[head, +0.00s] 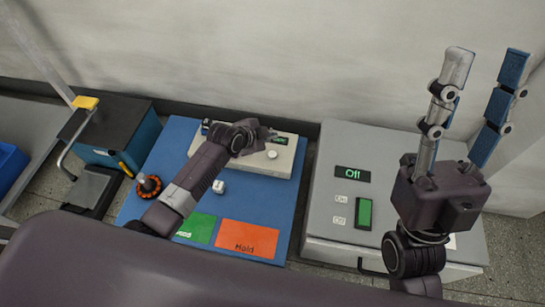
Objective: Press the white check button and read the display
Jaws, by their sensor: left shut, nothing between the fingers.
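A pale tester box (288,164) lies at the back of the blue mat (262,195). A round white button (272,154) is on its top. A small dark display (281,140) with green characters sits behind the button; it is too small and partly covered to read. My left gripper (266,133) is shut and empty over the box's left part, just beside the button and display; contact cannot be told. My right gripper (487,60) is raised at the right with its two fingers spread, empty.
A grey cabinet (325,205) at right has a display (353,173) reading "Off" and a green switch (364,214). On the mat are an orange-and-black round part (148,186), a small white block (218,187), a green card (199,229) and an orange "Hold" card (248,238).

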